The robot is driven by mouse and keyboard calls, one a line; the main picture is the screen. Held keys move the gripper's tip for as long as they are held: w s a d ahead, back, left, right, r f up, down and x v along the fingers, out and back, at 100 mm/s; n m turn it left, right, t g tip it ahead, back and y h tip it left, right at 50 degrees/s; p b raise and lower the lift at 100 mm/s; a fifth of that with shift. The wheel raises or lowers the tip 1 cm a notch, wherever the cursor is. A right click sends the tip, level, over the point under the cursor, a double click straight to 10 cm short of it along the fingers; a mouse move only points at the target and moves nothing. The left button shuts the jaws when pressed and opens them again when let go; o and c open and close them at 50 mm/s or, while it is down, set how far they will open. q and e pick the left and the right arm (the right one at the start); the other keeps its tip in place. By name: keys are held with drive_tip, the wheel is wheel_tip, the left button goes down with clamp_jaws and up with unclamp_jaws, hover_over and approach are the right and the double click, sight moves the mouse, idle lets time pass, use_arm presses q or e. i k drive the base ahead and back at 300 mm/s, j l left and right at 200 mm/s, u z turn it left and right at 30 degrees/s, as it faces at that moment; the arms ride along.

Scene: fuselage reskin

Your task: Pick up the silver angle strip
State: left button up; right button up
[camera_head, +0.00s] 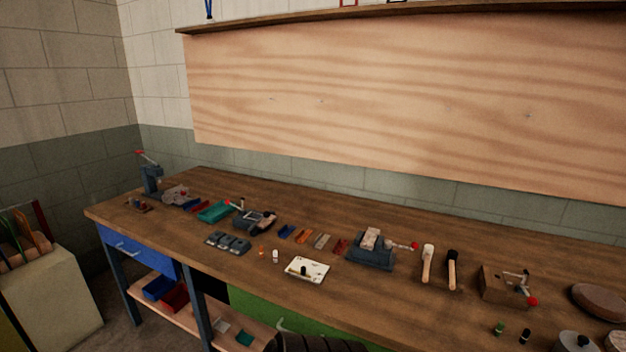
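No piece is clearly recognisable as the silver angle strip. On the wooden workbench (270,290) lies a row of small pieces: a blue one (287,231), an orange one (304,237), a greyish one (321,241) and a red one (340,247). The greyish piece is too small to tell whether it is an angle strip. Neither of my grippers shows in the head view.
A vise (371,250), two mallets (428,264) (452,269) and a wooden block with a red-knobbed clamp (505,285) stand right of the row. A white plate (318,268) lies in front. A dark ribbed shape (315,343) is cut off below.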

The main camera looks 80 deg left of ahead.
sight(174, 190)
drive_tip(key=k+u, duration=0.1)
drive_tip(key=u, duration=1.6)
drive_tip(key=i+u, duration=0.15)
drive_tip(key=u, duration=2.15)
drive_tip(key=i+l, duration=0.25)
drive_tip(key=l, duration=0.15)
drive_tip(key=i+l, duration=0.2)
drive_tip(key=l, duration=0.15)
